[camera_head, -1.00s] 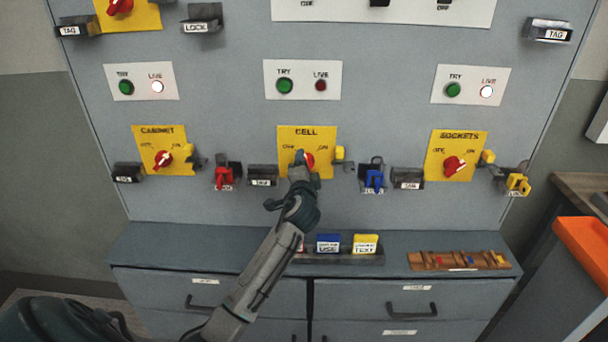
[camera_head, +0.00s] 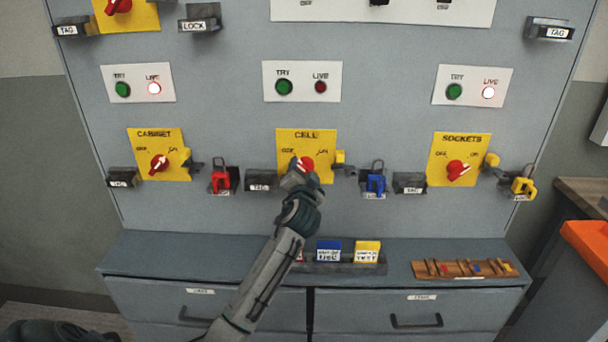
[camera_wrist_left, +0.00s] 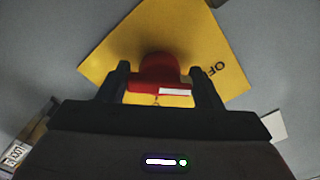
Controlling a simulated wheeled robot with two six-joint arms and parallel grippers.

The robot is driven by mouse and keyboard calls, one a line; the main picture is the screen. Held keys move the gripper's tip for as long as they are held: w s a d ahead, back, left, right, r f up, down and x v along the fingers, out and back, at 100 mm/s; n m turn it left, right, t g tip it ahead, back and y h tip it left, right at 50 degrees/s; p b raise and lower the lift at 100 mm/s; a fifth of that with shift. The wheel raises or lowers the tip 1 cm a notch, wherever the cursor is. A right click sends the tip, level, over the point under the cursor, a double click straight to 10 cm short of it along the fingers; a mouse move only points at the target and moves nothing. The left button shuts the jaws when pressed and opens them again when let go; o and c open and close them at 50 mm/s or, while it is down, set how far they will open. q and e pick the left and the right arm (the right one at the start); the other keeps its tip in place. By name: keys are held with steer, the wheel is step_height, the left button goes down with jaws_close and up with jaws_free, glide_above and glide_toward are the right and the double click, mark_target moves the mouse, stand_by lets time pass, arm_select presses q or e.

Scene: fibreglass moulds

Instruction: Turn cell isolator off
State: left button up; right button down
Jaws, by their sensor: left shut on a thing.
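The cell isolator is a red rotary knob (camera_head: 307,163) on a yellow plate (camera_head: 322,138) marked CELL, OFF and ON, at the middle of the grey panel. My left gripper (camera_head: 300,168) is at the knob and partly covers it in the head view. In the left wrist view the red knob (camera_wrist_left: 160,75) with a white mark sits between the two dark fingers of my left gripper (camera_wrist_left: 161,84), which is shut on it. The knob's exact pointing direction is hard to tell. Above it, the CELL LIVE lamp (camera_head: 320,87) is dark. My right gripper is not in view.
The CABINET isolator (camera_head: 159,163) is to the left and the SOCKETS isolator (camera_head: 457,170) to the right, both with lit LIVE lamps. Red (camera_head: 220,180), blue (camera_head: 376,183) and yellow (camera_head: 523,186) padlocks hang near. A wooden rack (camera_head: 462,270) lies on the ledge below.

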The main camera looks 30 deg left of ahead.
arm_select(q)
steer(key=shift+f, duration=0.1)
steer(key=o, duration=1)
steer(key=b+v, duration=0.1)
steer(key=v, duration=1)
steer(key=shift+a, duration=0.1)
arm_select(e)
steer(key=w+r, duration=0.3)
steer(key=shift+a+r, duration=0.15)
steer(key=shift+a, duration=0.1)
